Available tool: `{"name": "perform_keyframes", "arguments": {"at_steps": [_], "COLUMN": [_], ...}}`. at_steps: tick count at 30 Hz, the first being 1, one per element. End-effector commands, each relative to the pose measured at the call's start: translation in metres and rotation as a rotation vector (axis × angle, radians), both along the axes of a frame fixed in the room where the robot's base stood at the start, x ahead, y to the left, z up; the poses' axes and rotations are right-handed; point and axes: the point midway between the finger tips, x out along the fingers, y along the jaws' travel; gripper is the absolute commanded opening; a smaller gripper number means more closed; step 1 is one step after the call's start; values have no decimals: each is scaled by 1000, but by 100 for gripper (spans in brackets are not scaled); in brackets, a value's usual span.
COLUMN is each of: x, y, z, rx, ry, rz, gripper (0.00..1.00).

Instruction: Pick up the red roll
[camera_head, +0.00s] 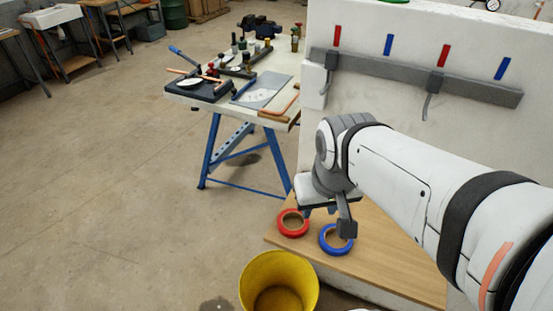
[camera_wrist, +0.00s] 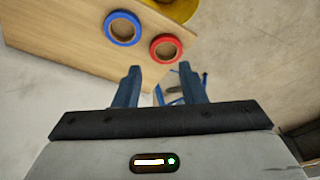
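The red roll (camera_head: 292,234) lies flat on a wooden board, near its left edge. A blue roll (camera_head: 326,248) lies to its right, a small gap apart. In the wrist view the red roll (camera_wrist: 178,49) is just beyond my fingertips, and the blue roll (camera_wrist: 109,33) is up and left of it. My gripper (camera_head: 327,219) is above the board, beside the rolls, with one finger partly covering the blue roll in the head view. In the wrist view my gripper (camera_wrist: 159,74) has its fingers apart with nothing between them.
The wooden board (camera_head: 400,265) rests against a white wall panel (camera_head: 430,130) with a grey rail and red and blue marks. A yellow bucket (camera_head: 248,288) stands in front. A workbench (camera_head: 245,115) with tools and blue legs stands behind. The floor at left is clear.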

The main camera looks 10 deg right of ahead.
Motion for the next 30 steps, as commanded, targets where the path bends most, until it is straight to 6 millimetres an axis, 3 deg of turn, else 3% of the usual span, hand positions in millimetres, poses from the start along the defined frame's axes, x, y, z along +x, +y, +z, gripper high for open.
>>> {"name": "perform_keyframes", "arguments": {"at_steps": [4, 8, 15, 22, 30], "x": [6, 27, 91, 135, 150], "y": [0, 8, 7, 6, 5], "z": [-4, -19, -76, -132, -162], "rx": [5, 22, 61, 76, 79], "ry": [10, 46, 146, 215, 238], "rz": [-19, -87, -341, -541, -624], "gripper": [49, 60, 80, 99, 100]}}
